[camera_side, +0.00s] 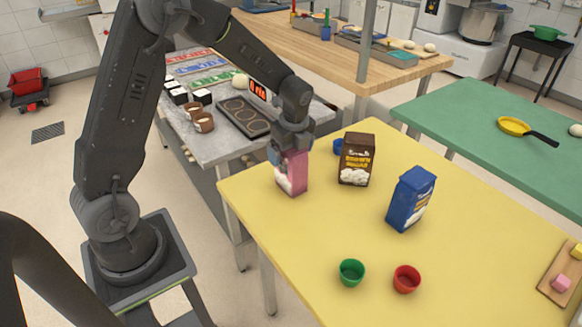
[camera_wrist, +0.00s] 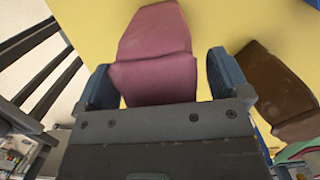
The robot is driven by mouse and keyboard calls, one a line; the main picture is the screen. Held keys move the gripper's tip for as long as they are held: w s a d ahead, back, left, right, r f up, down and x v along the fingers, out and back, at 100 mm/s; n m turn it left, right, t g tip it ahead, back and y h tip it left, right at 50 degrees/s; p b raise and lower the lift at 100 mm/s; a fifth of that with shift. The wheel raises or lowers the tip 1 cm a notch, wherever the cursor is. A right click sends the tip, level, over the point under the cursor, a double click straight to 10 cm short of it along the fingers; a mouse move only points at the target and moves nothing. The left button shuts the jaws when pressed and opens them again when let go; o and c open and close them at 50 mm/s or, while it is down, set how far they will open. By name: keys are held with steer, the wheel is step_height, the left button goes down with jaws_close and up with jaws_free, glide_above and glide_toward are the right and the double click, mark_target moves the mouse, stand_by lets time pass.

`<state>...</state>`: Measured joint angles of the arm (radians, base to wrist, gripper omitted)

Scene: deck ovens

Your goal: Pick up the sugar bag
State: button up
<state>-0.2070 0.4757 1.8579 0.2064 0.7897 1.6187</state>
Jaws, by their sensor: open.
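Three bags stand on the yellow table (camera_side: 300,235): a pink and white bag (camera_side: 293,177), a brown bag (camera_side: 357,160) and a blue bag (camera_side: 412,200). Their lettering is too small to read, so I cannot tell by label which is the sugar. My gripper (camera_side: 287,154) is over the pink bag's top, pointing down. In the wrist view my gripper's (camera_wrist: 160,82) blue fingers are apart, one on each side of the pink bag (camera_wrist: 155,50). I cannot tell whether they touch it. The brown bag (camera_wrist: 278,88) shows to the right of the fingers.
A blue cup (camera_side: 338,146) is partly hidden behind the brown bag. A green cup (camera_side: 351,272) and a red cup (camera_side: 407,279) stand near the front. A wooden board (camera_side: 552,285) with small blocks lies at the right. The table's middle front is clear.

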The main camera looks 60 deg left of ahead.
steer(key=shift+c, duration=0.2)
jaws_close()
steer(key=shift+r, duration=0.1)
stand_by(0.5)
